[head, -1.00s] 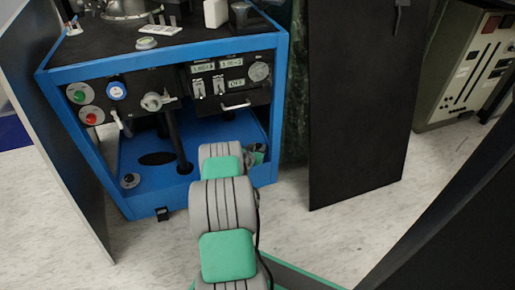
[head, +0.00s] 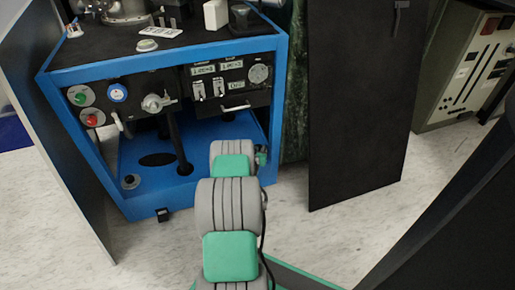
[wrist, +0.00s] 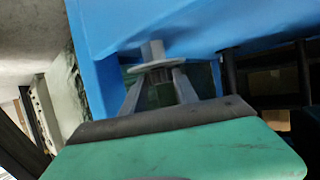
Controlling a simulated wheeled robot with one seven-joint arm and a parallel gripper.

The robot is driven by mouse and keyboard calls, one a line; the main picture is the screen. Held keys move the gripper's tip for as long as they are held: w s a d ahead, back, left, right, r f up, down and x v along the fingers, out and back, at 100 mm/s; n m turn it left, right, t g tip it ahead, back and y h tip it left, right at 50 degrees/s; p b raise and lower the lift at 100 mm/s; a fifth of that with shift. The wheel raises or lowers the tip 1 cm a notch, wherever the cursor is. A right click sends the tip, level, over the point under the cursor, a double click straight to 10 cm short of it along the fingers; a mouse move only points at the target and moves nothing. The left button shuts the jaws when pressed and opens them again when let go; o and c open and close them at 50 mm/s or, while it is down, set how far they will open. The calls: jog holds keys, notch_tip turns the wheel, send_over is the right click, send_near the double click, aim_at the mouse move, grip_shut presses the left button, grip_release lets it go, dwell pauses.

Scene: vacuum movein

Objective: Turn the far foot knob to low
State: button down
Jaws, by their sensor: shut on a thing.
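The blue-framed cabinet (head: 100,160) stands at the left in the head view. In the wrist view, a grey flat disc with a short stem, apparently the far foot knob (wrist: 153,66), sits against the blue frame. My gripper (wrist: 157,78) has a finger on each side below the disc and is shut on it. In the head view my gripper (head: 262,156) is mostly hidden behind my grey and green arm, near the cabinet's lower right corner. The knob cannot be made out there, and its setting is not readable.
A small black foot (head: 163,214) sits at the cabinet's front bottom edge. A dark panel (head: 357,110) stands to the right, and a grey panel (head: 55,130) to the left. A beige control unit (head: 470,70) stands at the far right. Light floor (head: 310,235) lies clear between.

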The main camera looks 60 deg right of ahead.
jog(key=n+t, duration=0.2)
jog(key=shift+s+d+f+t+y, duration=0.1)
jog(key=shift+s+t+y, duration=0.2)
jog(key=shift+s, duration=0.05)
jog(key=shift+n+t+y+b, duration=0.5)
jog(key=shift+n+t+y, duration=0.2)
jog(key=shift+n+t, duration=0.45)
jog(key=shift+n, duration=0.25)
jog(key=c, duration=0.9)
grip_release()
jog(key=shift+c, duration=0.2)
jog(key=shift+s+d, duration=0.1)
jog(key=shift+d, duration=0.05)
